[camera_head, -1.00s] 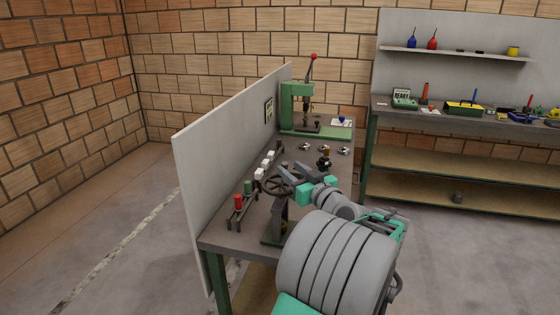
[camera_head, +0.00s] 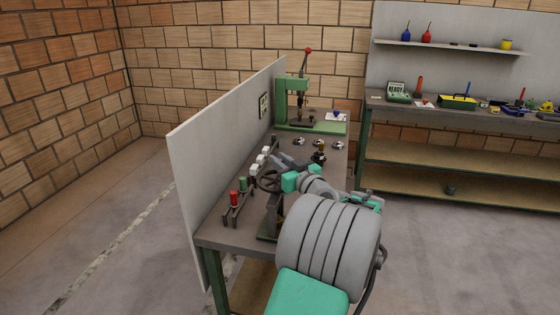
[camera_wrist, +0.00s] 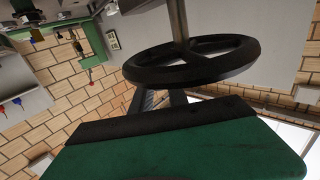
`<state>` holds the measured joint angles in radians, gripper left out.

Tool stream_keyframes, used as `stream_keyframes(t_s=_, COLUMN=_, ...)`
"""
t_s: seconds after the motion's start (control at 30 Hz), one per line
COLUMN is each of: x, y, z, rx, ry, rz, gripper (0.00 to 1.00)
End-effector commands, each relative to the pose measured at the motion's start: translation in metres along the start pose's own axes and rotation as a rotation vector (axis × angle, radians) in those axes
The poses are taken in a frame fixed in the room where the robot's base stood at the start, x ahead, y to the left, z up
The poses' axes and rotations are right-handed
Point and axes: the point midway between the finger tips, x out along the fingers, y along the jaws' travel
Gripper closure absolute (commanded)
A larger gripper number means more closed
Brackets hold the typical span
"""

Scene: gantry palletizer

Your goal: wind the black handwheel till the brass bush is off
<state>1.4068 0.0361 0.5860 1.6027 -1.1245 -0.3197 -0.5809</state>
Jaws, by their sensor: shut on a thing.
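The black handwheel (camera_head: 266,183) stands near the front end of the bench, partly hidden by my arm. In the wrist view the handwheel (camera_wrist: 192,62) fills the upper middle, with its post rising through the hub. My gripper (camera_wrist: 165,97) meets the near part of its rim and is shut on it; the wide green and black body below hides part of the fingers. I cannot make out the brass bush for certain; a small dark fitting with a brownish top (camera_head: 319,150) stands on the bench behind my arm.
A green press (camera_head: 297,103) with a red-knobbed lever stands at the bench's far end. Red and green pieces (camera_head: 235,198) and white blocks (camera_head: 261,158) line the left side by a grey panel (camera_head: 215,140). A second bench (camera_head: 440,108) stands at the right.

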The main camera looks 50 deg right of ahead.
Motion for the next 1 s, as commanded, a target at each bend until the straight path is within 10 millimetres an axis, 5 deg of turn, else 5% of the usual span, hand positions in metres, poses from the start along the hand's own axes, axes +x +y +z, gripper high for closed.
stream_keyframes(t_s=0.57, x=-0.0009, y=-0.0002, z=0.0001, rx=-0.001, ry=0.0, rz=0.021, gripper=1.0)
stream_keyframes(t_s=1.0, x=-0.0099, y=0.0039, z=-0.0017, rx=-0.003, ry=0.002, rz=0.281, gripper=1.0)
